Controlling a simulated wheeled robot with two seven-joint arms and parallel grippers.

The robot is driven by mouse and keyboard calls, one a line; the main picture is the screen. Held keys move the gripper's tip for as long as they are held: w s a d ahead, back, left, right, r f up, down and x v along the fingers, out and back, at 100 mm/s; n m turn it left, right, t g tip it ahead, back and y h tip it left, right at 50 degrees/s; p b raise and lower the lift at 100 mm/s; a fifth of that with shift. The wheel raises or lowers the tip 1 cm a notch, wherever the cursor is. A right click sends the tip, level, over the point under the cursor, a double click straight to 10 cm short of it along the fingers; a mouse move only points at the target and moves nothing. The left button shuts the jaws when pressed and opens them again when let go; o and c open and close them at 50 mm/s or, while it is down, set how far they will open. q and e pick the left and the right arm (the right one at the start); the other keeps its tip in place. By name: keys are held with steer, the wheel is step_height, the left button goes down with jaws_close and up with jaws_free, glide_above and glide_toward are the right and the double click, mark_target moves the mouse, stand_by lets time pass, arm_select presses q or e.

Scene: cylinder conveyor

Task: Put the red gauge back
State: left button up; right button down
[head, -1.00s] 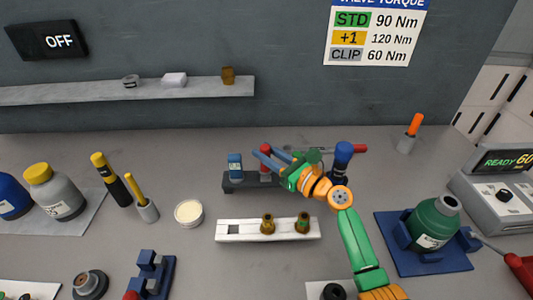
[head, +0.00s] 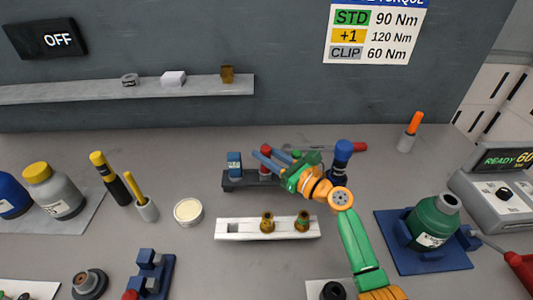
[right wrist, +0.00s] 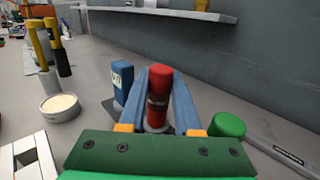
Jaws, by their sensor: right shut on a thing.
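The red gauge (right wrist: 158,88) stands upright between the two blue fingers of my right gripper (right wrist: 158,105), which are shut on it. In the head view, the red gauge (head: 265,150) is at the middle of the dark rack (head: 235,184), partly covered by my right gripper (head: 262,157). A blue gauge (head: 235,163) stands in the rack's left end and also shows in the right wrist view (right wrist: 121,82). My left gripper is not in view.
A white block (head: 250,237) with two brass fittings lies in front of the rack. A blue-topped tool (head: 343,152) stands right of it. A red-handled tool (head: 358,147) with a green head (right wrist: 228,125) lies behind my gripper. A cream tin (head: 188,211) stands to the left.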

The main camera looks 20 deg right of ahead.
steer(key=shift+f, duration=0.35)
steer(key=shift+s+a+f+b, duration=0.2)
steer(key=shift+a+f+b, duration=0.3)
steer(key=shift+b, duration=0.2)
steer(key=shift+s+a+r, duration=0.1)
steer(key=shift+a+r, duration=0.05)
steer(key=shift+a, duration=0.2)
steer(key=shift+d+r+p, duration=0.25)
steer(key=shift+r+p, duration=0.05)
steer(key=shift+p, duration=0.25)
steer(key=shift+w+d+r+p, duration=0.3)
steer(key=shift+w+d+p, duration=0.1)
steer(key=shift+d+p, duration=0.2)
steer(key=shift+d+r, duration=0.15)
steer(key=shift+r, duration=0.2)
steer(key=shift+s+a+r, duration=0.1)
steer(key=shift+s+a, duration=0.05)
steer(key=shift+a, duration=0.1)
